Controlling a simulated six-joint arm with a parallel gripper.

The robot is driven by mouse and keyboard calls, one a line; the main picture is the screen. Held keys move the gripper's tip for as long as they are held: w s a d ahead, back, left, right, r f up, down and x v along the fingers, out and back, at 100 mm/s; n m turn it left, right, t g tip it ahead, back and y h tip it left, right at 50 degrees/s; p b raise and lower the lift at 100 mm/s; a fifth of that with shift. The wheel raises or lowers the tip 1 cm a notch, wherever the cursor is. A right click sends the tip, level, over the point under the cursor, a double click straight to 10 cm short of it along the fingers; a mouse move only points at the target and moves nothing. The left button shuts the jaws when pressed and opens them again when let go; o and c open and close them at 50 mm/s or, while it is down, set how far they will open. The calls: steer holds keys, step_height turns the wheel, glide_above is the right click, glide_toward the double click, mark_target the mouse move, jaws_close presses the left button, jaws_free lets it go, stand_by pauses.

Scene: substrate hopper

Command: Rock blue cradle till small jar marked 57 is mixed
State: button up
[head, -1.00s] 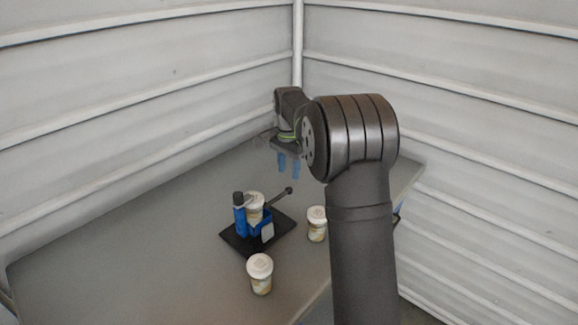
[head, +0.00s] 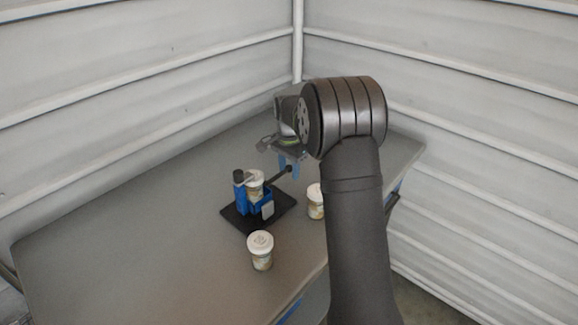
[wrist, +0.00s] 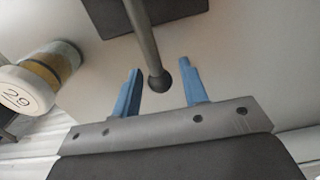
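The blue cradle (head: 241,199) stands on a black base plate (head: 232,217) on the table, with a white-lidded jar (head: 256,186) seated in it. The mark on that jar is not readable. A dark handle with a ball end (head: 287,169) sticks out from the cradle toward my gripper (head: 288,166). In the wrist view, the ball end (wrist: 160,83) sits between the two blue fingers of my gripper (wrist: 160,88), which are apart, with a gap on each side.
A jar marked 29 (wrist: 24,92) shows at the left of the wrist view. In the head view, one loose jar (head: 316,201) stands right of the cradle and another (head: 261,250) in front. The table's left part (head: 120,230) is clear.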

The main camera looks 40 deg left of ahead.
mark_target(289, 186)
steer(key=c, duration=0.6)
steer(key=shift+o, duration=0.2)
steer(key=shift+f, duration=2.4)
steer(key=shift+r, duration=2.45)
steer(key=shift+w, duration=0.1)
